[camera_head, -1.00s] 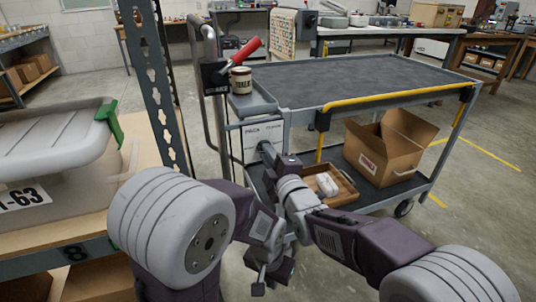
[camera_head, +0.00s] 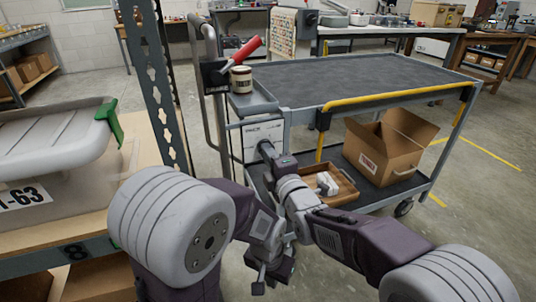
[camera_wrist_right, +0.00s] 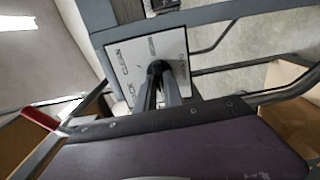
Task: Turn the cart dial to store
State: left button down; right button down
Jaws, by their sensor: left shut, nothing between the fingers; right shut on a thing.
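The cart dial's white label panel (camera_head: 263,135) is on the near left end of the grey cart (camera_head: 360,78). It also shows in the right wrist view (camera_wrist_right: 118,66), turned and with small lettering I cannot read surely. My right gripper (camera_wrist_right: 157,72) reaches the middle of the panel, its fingers closed on the dial knob. The fingers hide most of the knob, so I cannot tell which label it points to. In the head view my right gripper (camera_head: 265,148) is in front of the panel. My left gripper (camera_head: 262,282) is shut and empty, low and apart from the panel.
A red-handled tool (camera_head: 243,49) and a small labelled tub (camera_head: 241,79) are at the cart's left end. An open cardboard box (camera_head: 385,155) and a wooden tray (camera_head: 345,190) are on its lower shelf. A rack post (camera_head: 160,90) and a lidded bin (camera_head: 50,150) stand at left.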

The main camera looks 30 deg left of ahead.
jog(key=c, duration=1.5)
grip_release()
jog(key=shift+o, duration=0.2)
jog(key=p+v, duration=0.2)
jog(key=v, duration=0.7)
